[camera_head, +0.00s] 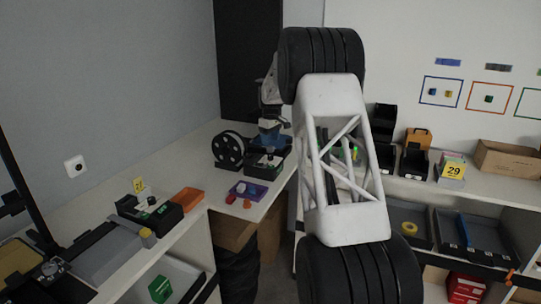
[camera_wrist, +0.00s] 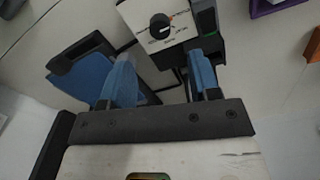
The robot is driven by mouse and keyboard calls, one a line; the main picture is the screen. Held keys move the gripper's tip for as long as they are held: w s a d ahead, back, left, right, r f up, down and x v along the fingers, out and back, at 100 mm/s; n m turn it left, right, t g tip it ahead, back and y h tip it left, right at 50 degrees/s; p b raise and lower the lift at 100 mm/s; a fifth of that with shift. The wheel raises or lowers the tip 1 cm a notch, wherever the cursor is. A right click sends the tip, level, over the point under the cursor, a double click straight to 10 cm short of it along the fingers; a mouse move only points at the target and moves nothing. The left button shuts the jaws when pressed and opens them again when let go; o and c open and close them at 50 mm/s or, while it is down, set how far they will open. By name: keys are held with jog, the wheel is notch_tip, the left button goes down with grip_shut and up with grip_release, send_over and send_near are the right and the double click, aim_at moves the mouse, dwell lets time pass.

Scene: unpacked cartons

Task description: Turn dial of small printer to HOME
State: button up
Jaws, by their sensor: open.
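The small printer (camera_head: 262,170) is a low dark box on the side counter, partly hidden by my gripper (camera_head: 270,138) just above it. In the wrist view, its pale panel (camera_wrist: 142,17) carries a round black dial (camera_wrist: 160,27) with a light pointer mark. Printed marks ring the dial, but they are too small to read. My gripper (camera_wrist: 161,62) has two blue fingers, which stand apart with nothing between them. In the wrist view, the dial lies beyond the fingertips, between their lines and apart from them.
A black spool (camera_head: 230,150) stands left of the printer. A purple tray (camera_head: 240,188) and small red and orange pieces (camera_head: 247,204) lie in front. An orange tray (camera_head: 188,198) is further left. My arm hides part of the back counter.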

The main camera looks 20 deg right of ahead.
aim_at(270, 155)
jog(key=shift+f, duration=0.1)
jog(key=shift+f, duration=3.75)
jog(key=c, duration=0.9)
